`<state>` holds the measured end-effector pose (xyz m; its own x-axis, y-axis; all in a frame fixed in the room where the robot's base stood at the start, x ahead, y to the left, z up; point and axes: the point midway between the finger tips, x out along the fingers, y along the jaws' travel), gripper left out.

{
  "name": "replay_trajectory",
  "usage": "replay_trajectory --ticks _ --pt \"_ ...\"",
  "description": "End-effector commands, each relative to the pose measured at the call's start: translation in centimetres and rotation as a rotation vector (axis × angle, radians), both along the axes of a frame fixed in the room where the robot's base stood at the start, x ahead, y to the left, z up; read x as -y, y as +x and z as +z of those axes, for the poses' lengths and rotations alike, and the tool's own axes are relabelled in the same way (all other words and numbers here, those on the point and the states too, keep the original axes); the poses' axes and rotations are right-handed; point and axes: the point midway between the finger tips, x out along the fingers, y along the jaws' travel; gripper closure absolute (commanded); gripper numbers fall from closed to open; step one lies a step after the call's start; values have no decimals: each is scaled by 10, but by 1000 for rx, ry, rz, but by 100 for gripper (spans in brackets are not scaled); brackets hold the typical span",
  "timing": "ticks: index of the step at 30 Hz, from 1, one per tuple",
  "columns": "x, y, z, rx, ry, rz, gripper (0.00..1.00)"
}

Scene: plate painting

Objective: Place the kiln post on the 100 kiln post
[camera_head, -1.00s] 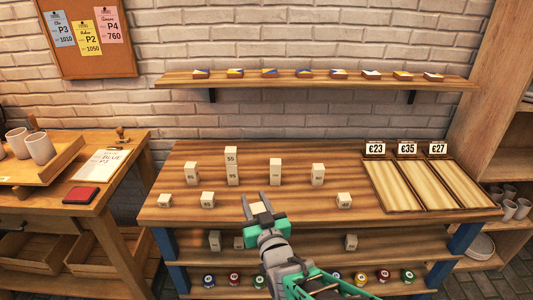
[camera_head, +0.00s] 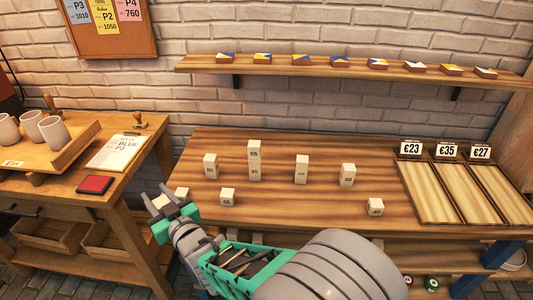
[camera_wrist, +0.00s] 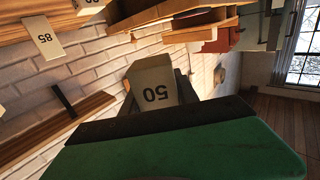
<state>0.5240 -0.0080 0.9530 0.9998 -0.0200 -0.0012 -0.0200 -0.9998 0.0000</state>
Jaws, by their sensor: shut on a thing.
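My gripper (camera_head: 158,196) is shut on a pale kiln post (camera_head: 161,202), held in the air at the left front of the table. In the wrist view this held post (camera_wrist: 153,82) reads 50, upside down. Several kiln posts stand on the striped table. A tall single post (camera_head: 301,169) stands in the middle; its label is too small to read surely, possibly 100. Left of it a post marked 55 (camera_head: 254,147) stands on a post that looks like 95 (camera_head: 254,172). My gripper is well to the left of the tall single post.
Other posts are 85 (camera_head: 211,166), 80 (camera_head: 347,175), 45 (camera_head: 228,197) and 40 (camera_head: 375,207). Striped trays (camera_head: 432,192) with price signs lie right. A wall shelf (camera_head: 350,69) runs behind. A side table (camera_head: 120,180) stands left.

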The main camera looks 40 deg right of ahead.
Motion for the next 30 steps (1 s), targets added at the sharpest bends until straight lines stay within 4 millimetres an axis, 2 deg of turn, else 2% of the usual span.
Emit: replay_trajectory --ticks 5,10,14,15,18,21,24,27,30 --pt "60 -6 24 1 -1 -129 100" --pt "152 -31 55 1 0 -331 100" --pt "228 -69 82 1 -2 -514 100" --pt "250 -85 89 0 -1 -571 100" --pt "297 -123 106 0 -2 -702 100" --pt "329 -156 118 1 -2 -799 100" --pt "346 -177 124 1 -2 -857 100" --pt "356 -183 121 0 -2 -881 100" --pt "371 -173 107 -1 -2 -882 100"
